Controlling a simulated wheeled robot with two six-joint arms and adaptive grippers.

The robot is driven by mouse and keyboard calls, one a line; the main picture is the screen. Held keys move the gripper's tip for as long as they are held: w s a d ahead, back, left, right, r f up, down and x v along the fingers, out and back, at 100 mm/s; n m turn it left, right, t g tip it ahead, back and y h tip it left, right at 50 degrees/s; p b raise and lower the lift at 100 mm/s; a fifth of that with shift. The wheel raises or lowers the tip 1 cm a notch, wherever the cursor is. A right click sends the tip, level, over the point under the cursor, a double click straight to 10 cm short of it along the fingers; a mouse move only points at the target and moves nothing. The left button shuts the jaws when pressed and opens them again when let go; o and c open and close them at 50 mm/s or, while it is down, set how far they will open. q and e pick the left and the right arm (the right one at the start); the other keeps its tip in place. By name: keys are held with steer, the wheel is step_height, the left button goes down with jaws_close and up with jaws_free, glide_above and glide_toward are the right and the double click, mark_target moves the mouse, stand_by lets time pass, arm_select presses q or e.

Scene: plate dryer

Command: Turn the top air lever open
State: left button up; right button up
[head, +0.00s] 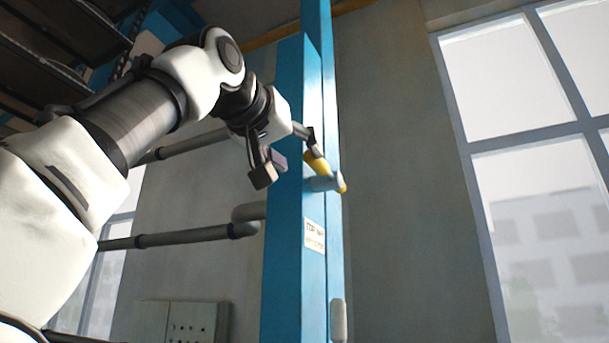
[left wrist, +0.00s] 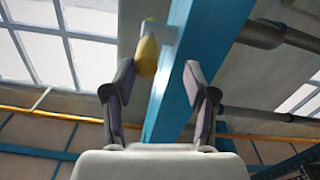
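The top air lever has a yellow handle (head: 317,162) on a grey pivot (head: 325,183), set on the blue post (head: 289,230). The handle slants up and left from the pivot. My left gripper (head: 290,160) is open, with one finger beside the handle's upper end. In the left wrist view the yellow handle (left wrist: 146,58) shows just inside the left finger, and the blue post runs between the fingers of the left gripper (left wrist: 159,75). I cannot tell whether the finger touches the handle. My right gripper is out of view.
A white label (head: 314,236) is on the post below the lever. Grey pipes (head: 190,236) run to the post from the left. A grey panel box (head: 185,322) is on the wall at lower left. The wall right of the post is clear up to a window (head: 530,150).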

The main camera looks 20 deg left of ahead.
mark_target(321, 173)
arm_select(q)
steer(key=w+p, duration=0.1)
steer(key=w, duration=0.1)
steer(key=w+p, duration=0.1)
steer(key=w, duration=0.2)
steer(key=w+d+p, duration=0.1)
steer(key=w, duration=0.1)
steer(key=shift+w+f, duration=0.15)
steer(key=shift+w, duration=0.1)
steer(key=shift+s+d, duration=0.4)
steer(key=shift+d, duration=0.1)
steer(key=shift+s+r, duration=0.2)
steer(key=shift+s, duration=0.05)
steer(key=c, duration=0.4)
steer(key=shift+a, duration=0.2)
jaws_close()
steer(key=shift+d, duration=0.1)
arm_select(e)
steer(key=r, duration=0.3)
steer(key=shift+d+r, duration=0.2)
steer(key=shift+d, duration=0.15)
